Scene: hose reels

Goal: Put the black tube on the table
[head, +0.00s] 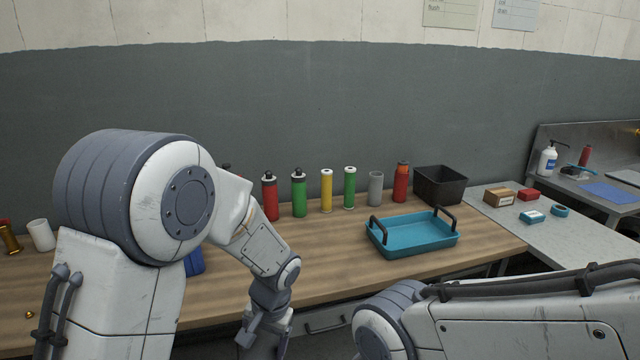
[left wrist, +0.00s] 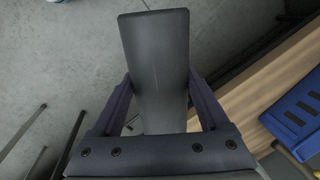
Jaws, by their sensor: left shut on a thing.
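The black tube (left wrist: 157,45) is between the two fingers of my left gripper (left wrist: 158,105) in the left wrist view. The gripper is shut on it. The tube's far end sticks out beyond the fingers, above grey floor. The wooden table (left wrist: 290,80) is to the right of the tube there, apart from it. In the head view my left gripper (head: 264,328) hangs low at the table's front edge, and the tube is hard to make out. The wooden table (head: 335,255) runs across the head view. My right arm shows at the lower right; its gripper is out of view.
Red (head: 270,197), green (head: 299,194), yellow (head: 326,191) and other cylinders stand along the table's back. A teal tray (head: 410,240) and a black bin (head: 440,186) are at right. A blue object (head: 194,262) is partly behind my arm. The middle front of the table is clear.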

